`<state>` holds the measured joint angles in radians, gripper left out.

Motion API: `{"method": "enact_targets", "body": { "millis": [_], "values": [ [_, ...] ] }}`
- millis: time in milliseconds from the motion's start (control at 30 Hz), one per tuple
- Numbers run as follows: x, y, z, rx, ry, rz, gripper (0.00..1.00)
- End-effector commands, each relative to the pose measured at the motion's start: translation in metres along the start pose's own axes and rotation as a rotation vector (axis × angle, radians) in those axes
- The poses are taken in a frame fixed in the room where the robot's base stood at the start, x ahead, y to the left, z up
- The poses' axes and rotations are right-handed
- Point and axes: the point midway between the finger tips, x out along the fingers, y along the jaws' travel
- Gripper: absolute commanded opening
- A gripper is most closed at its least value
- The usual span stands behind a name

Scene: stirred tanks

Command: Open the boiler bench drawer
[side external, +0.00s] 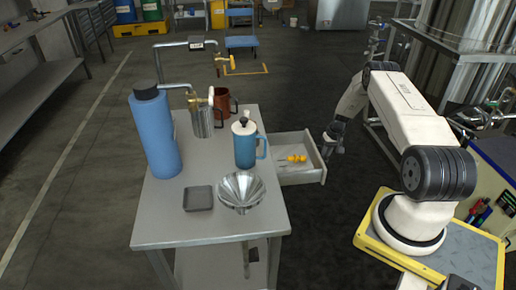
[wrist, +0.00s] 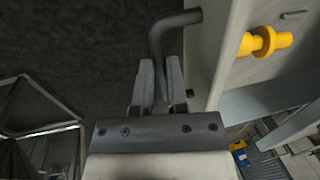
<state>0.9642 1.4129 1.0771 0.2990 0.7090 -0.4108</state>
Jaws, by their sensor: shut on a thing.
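The boiler bench (side external: 160,226) is a grey metal table at the left of centre in the side external view. Its drawer (side external: 321,165) stands pulled out from the bench's right side, with yellow items inside. The wrist view shows the drawer's front panel (wrist: 232,50) and a yellow fitting (wrist: 262,42) inside. My gripper (side external: 334,137) is at the drawer's outer end. In the wrist view my gripper (wrist: 159,85) is shut on the dark bent drawer handle (wrist: 157,40), with one finger on each side of the bar.
Open floor lies in front of the drawer.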

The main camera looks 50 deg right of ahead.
Motion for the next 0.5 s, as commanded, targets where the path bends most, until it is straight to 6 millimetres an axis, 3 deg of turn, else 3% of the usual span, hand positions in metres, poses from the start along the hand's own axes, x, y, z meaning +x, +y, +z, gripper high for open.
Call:
{"method": "enact_targets", "body": {
  "millis": [267,300,367,500],
  "values": [
    [0.0,0.0009,0.0002,-0.001,0.0,0.0,0.0],
    [0.0,0.0008,0.0002,-0.001,-0.001,0.0,0.3],
    [0.0,0.0007,0.0002,-0.001,-0.001,0.0,0.49],
    [0.0,0.0006,0.0002,-0.001,0.0,0.0,0.53]
  ]
}}
